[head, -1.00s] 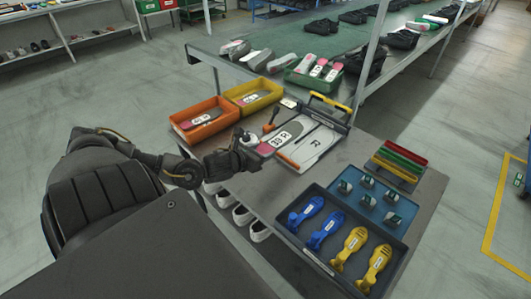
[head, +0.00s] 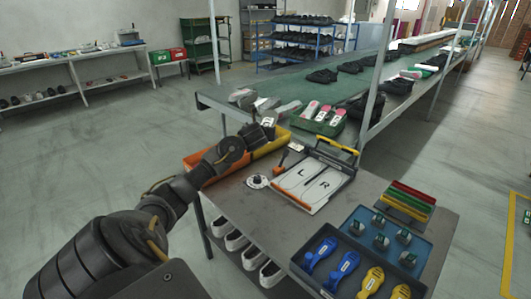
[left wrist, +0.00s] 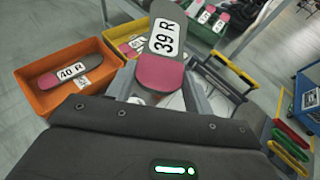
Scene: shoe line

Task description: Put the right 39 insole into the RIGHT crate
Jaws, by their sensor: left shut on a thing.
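The insole marked 39 R (left wrist: 165,40), grey with a pink heel, is held upright in my left gripper (left wrist: 160,84). In the head view the gripper (head: 260,131) is raised over the yellow crate, and the insole (head: 269,119) shows small above it. The orange crate (head: 193,161) stands at the table's left edge, partly behind my arm. In the left wrist view the orange crate (left wrist: 38,97) holds an insole marked 40 R (left wrist: 70,71). The yellow crate (left wrist: 112,39) beside it also holds an insole. I cannot read a crate name. My right gripper is out of view.
A white board marked L and R (head: 314,184) lies on the table, with an orange-handled tool (head: 288,151) beside it. A blue tray (head: 330,250) holds blue and yellow shoe forms. A green crate of insoles (head: 318,123) is on the conveyor. White shoes are under the tabletop.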

